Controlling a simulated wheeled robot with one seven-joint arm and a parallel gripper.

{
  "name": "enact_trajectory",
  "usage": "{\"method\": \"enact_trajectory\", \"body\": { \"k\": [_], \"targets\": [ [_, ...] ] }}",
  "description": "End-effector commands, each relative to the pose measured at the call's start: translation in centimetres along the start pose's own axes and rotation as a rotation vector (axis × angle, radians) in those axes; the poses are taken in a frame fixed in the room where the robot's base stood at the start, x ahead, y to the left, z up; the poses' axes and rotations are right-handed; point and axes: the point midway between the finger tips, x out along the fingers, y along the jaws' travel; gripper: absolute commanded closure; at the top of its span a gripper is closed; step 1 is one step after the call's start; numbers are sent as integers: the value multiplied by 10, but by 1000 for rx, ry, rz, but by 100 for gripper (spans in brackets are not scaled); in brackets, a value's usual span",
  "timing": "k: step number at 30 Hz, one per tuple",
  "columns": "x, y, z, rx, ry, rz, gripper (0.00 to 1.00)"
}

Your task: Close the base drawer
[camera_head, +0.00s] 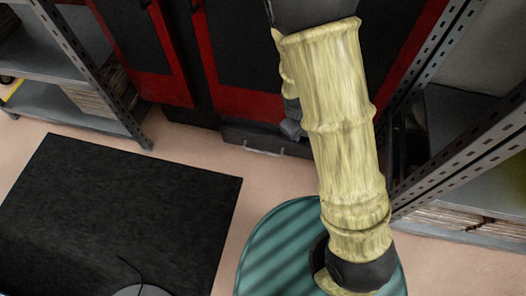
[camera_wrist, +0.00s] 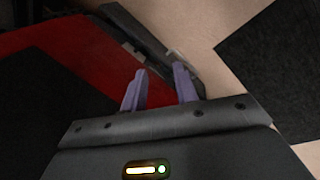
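The base drawer (camera_head: 235,136) is a dark, low front at the foot of the red and black cabinet, with a pale bar handle (camera_head: 263,151). It seems to stand out a little from the cabinet face; how far is hard to tell. In the wrist view the drawer (camera_wrist: 135,32) is a dark strip between the red cabinet face and the floor, with its handle (camera_wrist: 177,57) near the fingertips. My gripper (camera_wrist: 159,68) has two purple fingers apart with nothing seen between them. Contact with the drawer cannot be told. My sleeved arm hides the drawer's right side in the head view.
The red and black cabinet (camera_head: 215,60) stands behind the drawer. Metal shelving stands at left (camera_head: 60,90) and right (camera_head: 445,150). A black mat (camera_head: 115,205) lies on the floor at left. Pale floor (camera_head: 262,178) is bare in front of the drawer.

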Motion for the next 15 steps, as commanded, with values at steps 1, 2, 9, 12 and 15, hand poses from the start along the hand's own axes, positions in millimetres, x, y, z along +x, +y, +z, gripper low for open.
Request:
{"method": "enact_trajectory", "body": {
  "k": [1, 2, 9, 12, 15],
  "targets": [
    [-18, 8, 8, 82, 19, -19, 71],
    [-27, 11, 12, 128, 25, -31, 71],
    [-95, 31, 55, 469, 82, -96, 71],
    [-121, 36, 75, 601, 104, -110, 71],
    [-141, 38, 92, 709, 119, -116, 71]
  ]
}}
